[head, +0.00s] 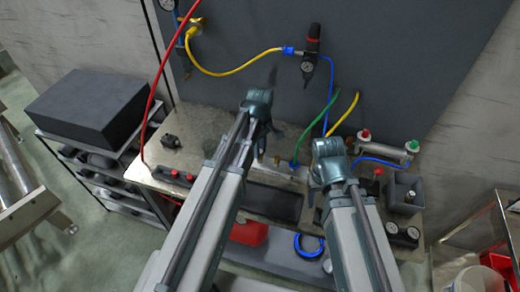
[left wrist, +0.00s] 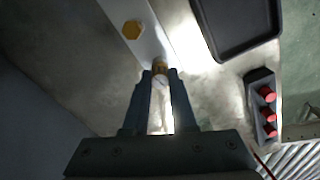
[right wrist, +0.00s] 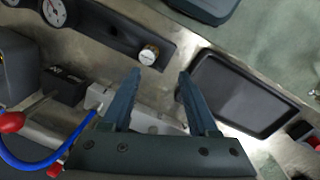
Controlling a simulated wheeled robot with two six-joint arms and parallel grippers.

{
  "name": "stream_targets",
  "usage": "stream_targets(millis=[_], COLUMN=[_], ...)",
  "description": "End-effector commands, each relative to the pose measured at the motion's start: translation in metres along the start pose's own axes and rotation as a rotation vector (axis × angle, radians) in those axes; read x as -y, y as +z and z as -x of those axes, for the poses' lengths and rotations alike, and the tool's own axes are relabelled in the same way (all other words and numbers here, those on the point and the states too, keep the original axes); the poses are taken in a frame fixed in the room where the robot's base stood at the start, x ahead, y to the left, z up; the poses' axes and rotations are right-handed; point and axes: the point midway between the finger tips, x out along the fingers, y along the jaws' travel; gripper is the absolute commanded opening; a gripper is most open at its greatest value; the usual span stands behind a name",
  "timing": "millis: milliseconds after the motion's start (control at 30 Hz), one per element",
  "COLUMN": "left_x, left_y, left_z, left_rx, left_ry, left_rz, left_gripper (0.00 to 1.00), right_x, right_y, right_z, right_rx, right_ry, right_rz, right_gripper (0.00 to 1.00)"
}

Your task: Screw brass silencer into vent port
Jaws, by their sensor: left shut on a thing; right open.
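My left gripper (left wrist: 161,74) is shut on a small brass piece with a pale body, likely the brass silencer (left wrist: 159,65). It is at the edge of a pale manifold bar (left wrist: 128,12); I cannot tell whether it sits in a port. A brass hex fitting (left wrist: 131,29) stands on the bar beside it. The vent port itself I cannot make out. In the head view the left gripper (head: 268,124) is above the bench's middle.
A dark tray (right wrist: 235,95) lies on the metal bench. A black block with red knobs (left wrist: 266,105) is at its edge. Gauges (right wrist: 54,11) and a blue hose (right wrist: 30,165) are near the right gripper. Green (head: 318,128) and yellow (head: 232,72) hoses hang behind the arms.

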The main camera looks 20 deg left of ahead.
Motion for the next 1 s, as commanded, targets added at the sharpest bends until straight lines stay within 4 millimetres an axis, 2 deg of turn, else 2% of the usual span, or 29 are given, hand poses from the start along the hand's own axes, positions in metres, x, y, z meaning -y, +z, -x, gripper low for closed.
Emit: stream_targets(millis=[167,200,233,267,467,667,1000], left_x=[0.0004,0.0004,0.0004,0.0004,0.0003,0.0001,0.0001], left_y=[-0.0003,-0.0003,-0.0003,-0.0003,-0.0001,-0.0001,0.0000], left_z=[-0.0003,-0.0003,-0.0003,-0.0003,-0.0002,-0.0002,0.0007], left_rx=[-0.001,-0.001,-0.001,-0.001,0.000,0.000,0.000], left_ry=[-0.001,-0.001,-0.001,-0.001,0.000,0.000,0.000], left_rz=[-0.246,-0.266,-0.261,-0.260,-0.258,-0.257,-0.256], left_gripper=[0.00,0.28,0.34,0.37,0.37,0.72,0.72], right_x=[0.0000,0.0000,0.0000,0.0000,0.0000,0.0000,-0.0001], right_y=[0.0000,0.0000,0.0000,0.0000,0.0000,0.0000,0.0000], right_z=[-0.0003,-0.0003,-0.0003,-0.0002,-0.0002,-0.0002,0.0007], right_rx=[0.000,0.000,0.000,0.000,0.000,0.000,0.000], right_ry=[0.000,0.000,0.000,0.000,0.000,0.000,0.000], right_rz=[0.000,0.000,0.000,0.000,0.000,0.000,0.000], right_gripper=[0.60,0.60,0.60,0.60,0.60,0.60,0.60])
